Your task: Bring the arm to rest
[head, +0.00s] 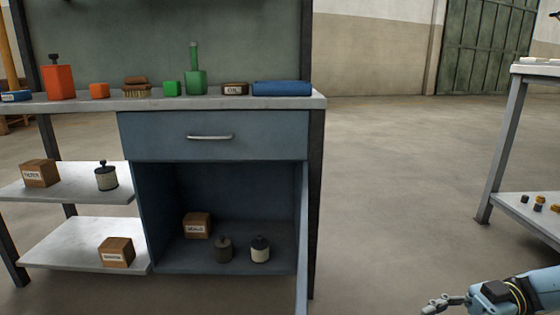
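My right gripper (442,303) shows at the lower right edge of the head view, its arm coming in from the right. It is over the floor, to the right of the blue cabinet (212,150) and apart from it. Its fingers are small and partly cut off by the bottom edge, so I cannot tell whether they are open or shut. I see nothing held in it. My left gripper is out of view.
The cabinet's door (302,240) stands open, seen nearly edge-on; its drawer (250,147) is shut. Boxes and canisters stand inside and on the left shelves (70,190). The workbench top (290,103) holds several items. A table (495,150) stands at right. Floor between is clear.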

